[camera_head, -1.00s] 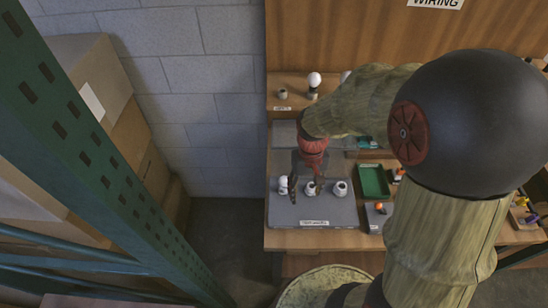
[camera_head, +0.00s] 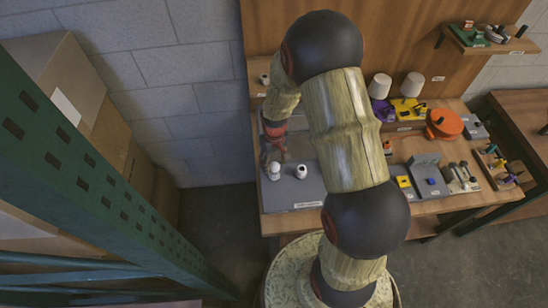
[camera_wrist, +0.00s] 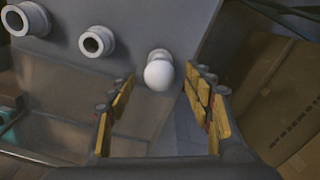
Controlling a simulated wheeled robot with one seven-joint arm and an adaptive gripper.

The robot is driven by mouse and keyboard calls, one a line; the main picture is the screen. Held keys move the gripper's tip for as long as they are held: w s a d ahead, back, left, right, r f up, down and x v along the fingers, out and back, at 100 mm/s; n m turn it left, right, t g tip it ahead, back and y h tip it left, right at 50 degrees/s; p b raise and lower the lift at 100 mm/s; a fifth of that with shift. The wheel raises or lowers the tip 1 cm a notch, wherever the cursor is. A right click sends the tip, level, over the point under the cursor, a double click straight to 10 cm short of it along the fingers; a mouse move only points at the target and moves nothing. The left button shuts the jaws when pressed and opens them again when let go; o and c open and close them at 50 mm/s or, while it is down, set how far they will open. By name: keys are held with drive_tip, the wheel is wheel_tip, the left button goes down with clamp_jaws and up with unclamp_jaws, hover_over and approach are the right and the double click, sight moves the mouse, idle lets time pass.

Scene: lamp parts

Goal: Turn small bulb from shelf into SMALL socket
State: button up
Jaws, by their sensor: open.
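My gripper (camera_wrist: 158,78) is open and points down at the grey board (camera_head: 290,199). A round white bulb (camera_wrist: 158,75) is between and just beyond the fingertips, with a gap on each side. It sits upright on the end fitting of the row; how deeply it is seated cannot be told. Two white sockets with open, empty mouths, a middle one (camera_wrist: 97,42) and a larger one (camera_wrist: 26,18), stand to its left in the wrist view. In the head view my gripper (camera_head: 272,153) is above the row's left end; my arm hides part of the board.
The wooden shelf (camera_head: 258,91) behind the board is mostly hidden by my arm; a small pale item (camera_head: 265,79) shows there. Two white-shaded lamps (camera_head: 380,86) and an orange round case (camera_head: 444,124) stand right. A green rack post (camera_head: 85,170) and cardboard boxes are left.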

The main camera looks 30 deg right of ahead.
sight(275, 164)
drive_tip(key=shift+f, duration=1.5)
drive_tip(key=shift+c, duration=0.6)
drive_tip(key=c, duration=1)
drive_tip(key=shift+o, duration=0.2)
drive_tip(key=m, duration=0.4)
drive_tip(key=shift+m, duration=0.3)
drive_tip(key=shift+m+b, duration=0.3)
drive_tip(key=shift+m, duration=0.8)
